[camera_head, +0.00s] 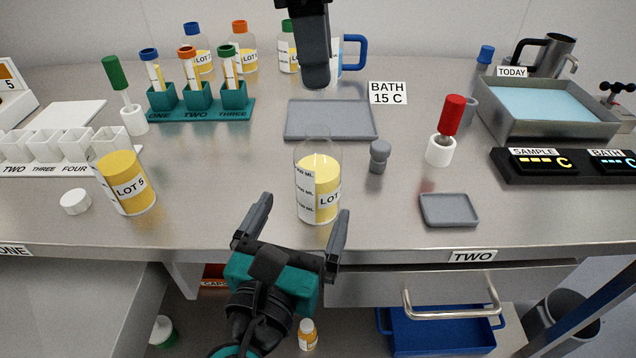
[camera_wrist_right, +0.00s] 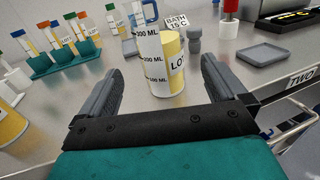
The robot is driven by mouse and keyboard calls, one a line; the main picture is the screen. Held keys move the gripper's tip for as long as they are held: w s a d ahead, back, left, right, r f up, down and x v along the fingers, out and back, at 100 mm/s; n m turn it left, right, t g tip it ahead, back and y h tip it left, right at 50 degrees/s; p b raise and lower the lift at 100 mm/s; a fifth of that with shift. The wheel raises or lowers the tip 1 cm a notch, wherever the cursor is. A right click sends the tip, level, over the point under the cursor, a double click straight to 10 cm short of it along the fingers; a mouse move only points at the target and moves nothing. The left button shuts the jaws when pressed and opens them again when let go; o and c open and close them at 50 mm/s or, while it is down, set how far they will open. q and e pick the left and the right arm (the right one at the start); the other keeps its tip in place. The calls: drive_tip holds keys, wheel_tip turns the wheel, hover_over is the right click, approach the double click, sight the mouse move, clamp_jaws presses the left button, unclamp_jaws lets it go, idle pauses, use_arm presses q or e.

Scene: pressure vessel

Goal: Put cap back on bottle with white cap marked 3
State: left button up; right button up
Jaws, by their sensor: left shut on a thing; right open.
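An open clear bottle (camera_head: 318,185) with yellow contents and a partly visible LOT label stands upright near the front edge; it also shows in the right wrist view (camera_wrist_right: 163,62). A small white cap (camera_head: 75,202) lies at the left; no number on it is readable. My right gripper (camera_head: 302,213) is open, its fingers pointing towards the bottle from the front, one to each side in the picture. I see no contact. My left gripper (camera_head: 316,80) hangs at the back, before a clear jug with a blue handle (camera_head: 357,52). It is shut, but what it grips is hidden.
A yellow LOT 5 container (camera_head: 127,183) stands at left, near white cups (camera_head: 50,148). A teal tube rack (camera_head: 200,104) and grey tray (camera_head: 332,121) lie behind. A grey stopper (camera_head: 379,156), red-handled tool (camera_head: 449,118) and small tray (camera_head: 448,210) are right of the bottle.

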drive_tip(key=x, duration=1)
drive_tip(key=shift+c, duration=0.3)
drive_tip(key=c, duration=1.4)
use_arm(q)
hover_over(319, 131)
drive_tip(key=shift+a+f, duration=0.1)
drive_tip(key=shift+f, duration=2.4)
use_arm(e)
drive_tip(key=shift+c, duration=0.2)
use_arm(q)
drive_tip(key=shift+f, duration=0.9)
drive_tip(key=shift+f, duration=0.5)
